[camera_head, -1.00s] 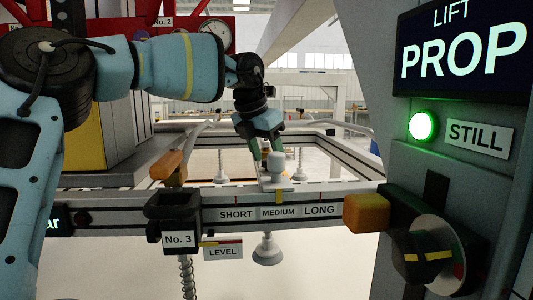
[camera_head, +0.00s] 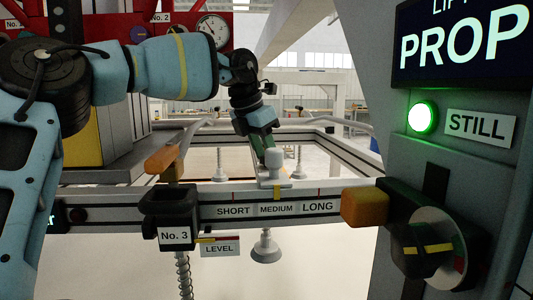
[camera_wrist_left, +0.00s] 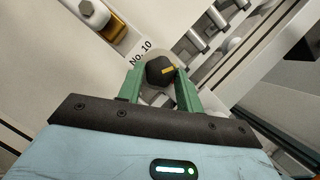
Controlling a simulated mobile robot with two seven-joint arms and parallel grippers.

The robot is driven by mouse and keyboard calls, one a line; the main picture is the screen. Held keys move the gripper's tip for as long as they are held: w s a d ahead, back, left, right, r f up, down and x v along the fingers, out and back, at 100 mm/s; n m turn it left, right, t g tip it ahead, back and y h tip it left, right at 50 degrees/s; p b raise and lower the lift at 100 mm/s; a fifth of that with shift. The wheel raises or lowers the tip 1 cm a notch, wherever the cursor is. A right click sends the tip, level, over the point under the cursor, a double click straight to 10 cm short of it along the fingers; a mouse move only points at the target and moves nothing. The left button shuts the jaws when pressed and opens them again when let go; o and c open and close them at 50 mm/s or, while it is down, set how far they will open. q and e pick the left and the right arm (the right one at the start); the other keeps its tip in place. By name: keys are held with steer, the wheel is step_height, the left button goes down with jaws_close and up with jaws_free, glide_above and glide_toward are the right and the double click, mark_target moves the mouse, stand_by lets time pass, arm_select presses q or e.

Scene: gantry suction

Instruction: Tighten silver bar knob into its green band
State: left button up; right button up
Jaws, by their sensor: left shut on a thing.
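My left gripper (camera_head: 268,158) reaches down to the silver bar (camera_head: 335,195), above the MEDIUM mark. In the left wrist view its green fingers (camera_wrist_left: 160,90) stand on either side of a dark knob (camera_wrist_left: 159,70) with a yellow mark and are shut on it. A pale rounded fitting (camera_head: 273,158) shows right at the fingertips in the head view. The knob looks dark from above; I cannot make out its green band, which may be hidden by the fingers. My right gripper is not in view.
An orange-handled block labelled No. 3 (camera_head: 175,236) and an orange block (camera_head: 365,206) sit on the bar. At the right stand a panel with a lit green lamp (camera_head: 422,117) and a large black dial knob (camera_head: 428,249). Suction cups hang below.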

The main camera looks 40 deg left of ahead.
arm_select(q)
steer(key=shift+a+m+h, duration=0.15)
steer(key=shift+m+h, duration=0.55)
steer(key=shift+m, duration=1)
steer(key=shift+r, duration=0.1)
steer(key=o, duration=1)
steer(key=shift+v, duration=3.9)
steer(key=shift+w, duration=0.1)
